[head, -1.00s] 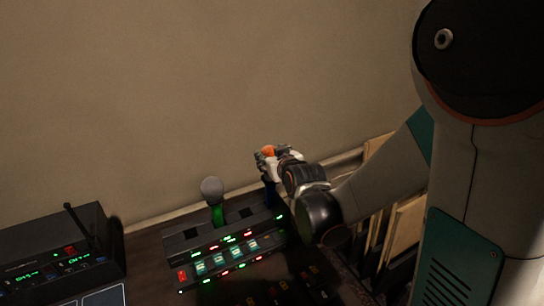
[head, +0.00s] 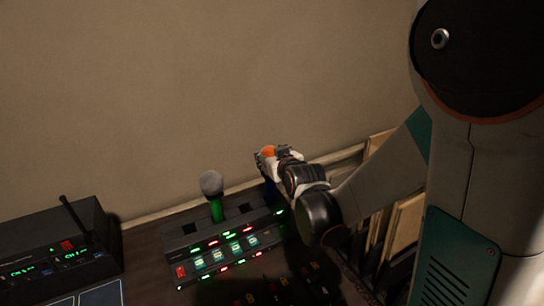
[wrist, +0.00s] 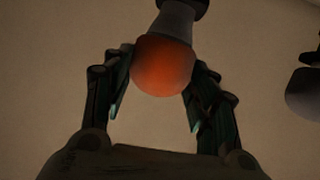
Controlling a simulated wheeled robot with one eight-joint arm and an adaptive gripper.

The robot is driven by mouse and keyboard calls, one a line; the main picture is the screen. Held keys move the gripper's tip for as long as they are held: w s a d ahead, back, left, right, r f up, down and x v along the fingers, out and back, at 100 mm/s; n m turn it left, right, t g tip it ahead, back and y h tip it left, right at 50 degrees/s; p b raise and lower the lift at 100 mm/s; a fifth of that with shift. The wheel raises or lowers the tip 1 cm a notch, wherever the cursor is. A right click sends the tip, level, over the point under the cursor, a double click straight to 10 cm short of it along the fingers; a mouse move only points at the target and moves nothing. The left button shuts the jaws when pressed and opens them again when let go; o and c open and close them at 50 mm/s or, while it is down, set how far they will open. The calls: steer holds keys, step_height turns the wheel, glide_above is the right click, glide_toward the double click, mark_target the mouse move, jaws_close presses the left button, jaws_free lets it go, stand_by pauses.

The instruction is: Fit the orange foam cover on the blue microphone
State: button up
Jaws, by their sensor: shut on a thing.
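The orange foam cover (head: 268,151) is between the fingers of my gripper (head: 265,158), at the top of the blue microphone (head: 270,191), whose handle shows just below. In the wrist view the round orange cover (wrist: 163,66) sits against a grey tapered part (wrist: 174,22) with a dark collar above it. My gripper's fingers (wrist: 155,90) are on both sides of the cover, shut on it. The cover appears in line with the microphone head; how far it is pushed on, I cannot tell.
A green microphone (head: 214,197) with a bare grey head stands upright in the lit rack (head: 185,243), left of my gripper. Its grey head probably shows at right in the wrist view (wrist: 303,95). A black receiver with an antenna (head: 50,235) stands further left. Panels (head: 405,225) lean at right.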

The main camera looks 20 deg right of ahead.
steer(key=shift+f+b, duration=1.05)
steer(key=shift+f, duration=0.2)
steer(key=o, duration=0.8)
steer(key=shift+c, duration=0.2)
steer(key=o, duration=0.4)
steer(key=shift+s+r, duration=0.1)
steer(key=shift+p+v, duration=1.05)
steer(key=shift+v, duration=2.35)
